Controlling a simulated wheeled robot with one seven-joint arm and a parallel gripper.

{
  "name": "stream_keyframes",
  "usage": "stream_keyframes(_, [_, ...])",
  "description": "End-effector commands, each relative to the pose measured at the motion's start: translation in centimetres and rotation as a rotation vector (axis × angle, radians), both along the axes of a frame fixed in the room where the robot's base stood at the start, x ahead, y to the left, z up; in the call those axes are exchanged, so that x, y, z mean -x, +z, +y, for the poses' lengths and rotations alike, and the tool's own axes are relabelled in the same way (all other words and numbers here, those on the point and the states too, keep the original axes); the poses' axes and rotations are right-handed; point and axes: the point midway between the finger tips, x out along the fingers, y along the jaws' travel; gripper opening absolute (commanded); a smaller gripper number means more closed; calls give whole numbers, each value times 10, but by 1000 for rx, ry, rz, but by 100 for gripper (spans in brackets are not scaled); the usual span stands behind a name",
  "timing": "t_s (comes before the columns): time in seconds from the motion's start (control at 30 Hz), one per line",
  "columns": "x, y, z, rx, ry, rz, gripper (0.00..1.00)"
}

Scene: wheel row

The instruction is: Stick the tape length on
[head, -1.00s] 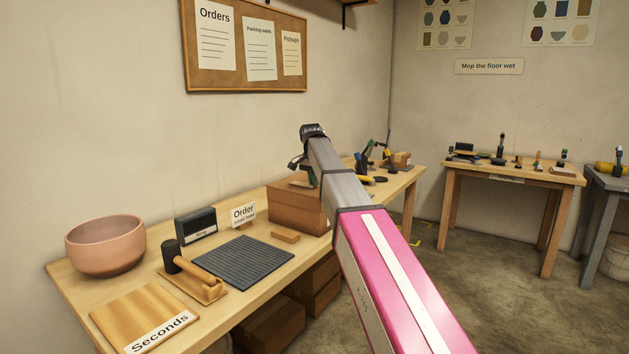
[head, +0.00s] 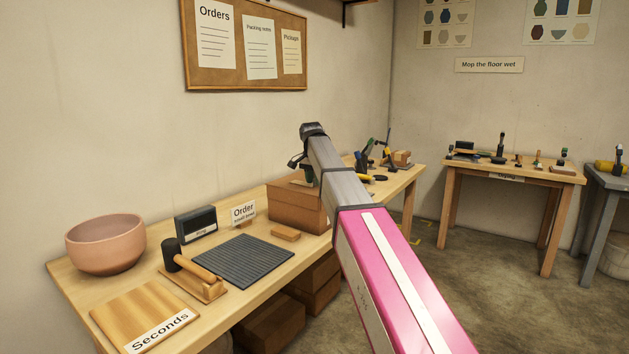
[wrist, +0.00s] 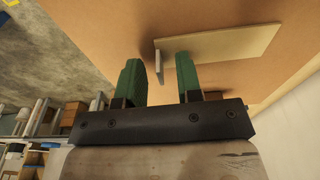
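The tape length is a pale tan strip (wrist: 225,42) against the brown cardboard box face in the wrist view, with a short end bent out from it. The cardboard box (head: 292,212) stands on the bench in the head view, partly behind my arm. My gripper (wrist: 158,60) has two green fingers standing apart, with the bent end of the strip just beyond the gap between their tips. I cannot tell whether a finger touches it. In the head view the fingers are mostly hidden by my arm.
Dark tools stand beyond the box.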

Motion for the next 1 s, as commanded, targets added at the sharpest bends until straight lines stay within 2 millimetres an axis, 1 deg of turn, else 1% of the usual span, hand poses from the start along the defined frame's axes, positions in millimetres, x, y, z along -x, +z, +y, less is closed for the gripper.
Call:
stream_keyframes(0.17, [1, 21, 2, 0, 0, -3, 33])
stream_keyframes(0.4, [5, 66, 5, 0, 0, -2, 33])
stream_keyframes(0.6, [8, 94, 7, 0, 0, -1, 33])
stream_keyframes(0.77, [9, 104, 8, 0, 0, 0, 33])
stream_keyframes(1.0, [10, 105, 8, 0, 0, 0, 33])
